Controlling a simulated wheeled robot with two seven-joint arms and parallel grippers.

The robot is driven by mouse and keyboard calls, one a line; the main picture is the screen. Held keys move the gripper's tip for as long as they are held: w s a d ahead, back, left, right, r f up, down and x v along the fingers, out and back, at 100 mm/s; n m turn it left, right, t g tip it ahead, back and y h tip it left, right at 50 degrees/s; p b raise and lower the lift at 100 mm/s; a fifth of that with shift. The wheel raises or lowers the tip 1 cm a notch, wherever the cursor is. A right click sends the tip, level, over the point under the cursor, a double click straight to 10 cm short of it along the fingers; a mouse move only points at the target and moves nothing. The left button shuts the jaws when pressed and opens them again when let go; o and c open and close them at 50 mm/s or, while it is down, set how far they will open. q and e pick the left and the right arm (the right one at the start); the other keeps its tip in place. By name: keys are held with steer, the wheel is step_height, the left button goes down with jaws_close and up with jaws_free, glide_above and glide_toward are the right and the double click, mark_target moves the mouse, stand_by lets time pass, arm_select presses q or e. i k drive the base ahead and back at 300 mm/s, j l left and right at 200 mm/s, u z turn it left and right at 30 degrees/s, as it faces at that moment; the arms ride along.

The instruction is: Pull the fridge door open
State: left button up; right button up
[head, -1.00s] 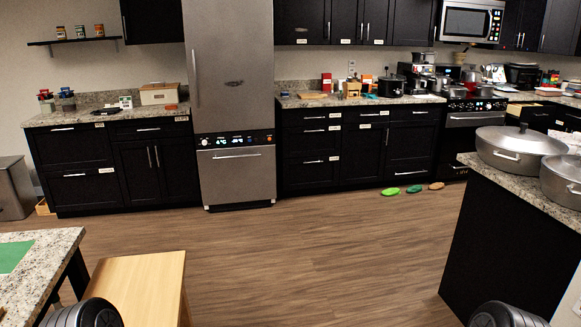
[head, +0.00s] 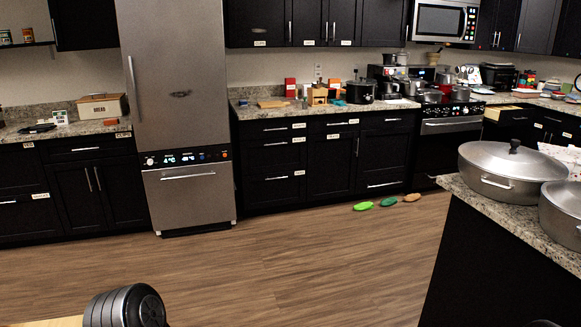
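The tall stainless fridge (head: 170,70) stands against the back wall, left of centre. Its upper door looks shut and has a vertical handle (head: 132,88) along its left edge. Below the door is a dark control panel (head: 185,157) with lit digits. Under that is a steel lower front with a horizontal handle (head: 188,176), also shut. The top of the fridge is cut off by the picture edge. Neither gripper is in view.
Open wooden floor (head: 290,255) lies before the fridge. Several green and brown flat items (head: 388,202) lie on it by the cabinets. A dark island (head: 500,255) with large pots (head: 512,168) stands at the right. A light wooden top (head: 55,322) shows at the bottom left.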

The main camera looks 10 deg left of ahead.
mark_target(172, 52)
steer(key=i+j+u, duration=0.1)
steer(key=i+u, duration=0.3)
steer(key=i, duration=0.45)
steer(key=i+l+u, duration=0.15)
steer(key=i+u, duration=0.25)
steer(key=i, duration=0.4)
steer(key=i+j+z, duration=0.1)
steer(key=i, duration=0.4)
steer(key=i+j+z, duration=0.1)
steer(key=i, duration=0.4)
steer(key=i+j+z, duration=0.15)
steer(key=i+j, duration=0.2)
steer(key=i, duration=0.15)
steer(key=i+j+z, duration=0.1)
steer(key=i+j, duration=0.15)
steer(key=i, duration=0.25)
steer(key=i+j+z, duration=0.1)
steer(key=i+j, duration=0.5)
steer(key=j, duration=0.15)
steer(key=i+j, duration=0.25)
steer(key=j, duration=0.15)
steer(key=z, duration=0.05)
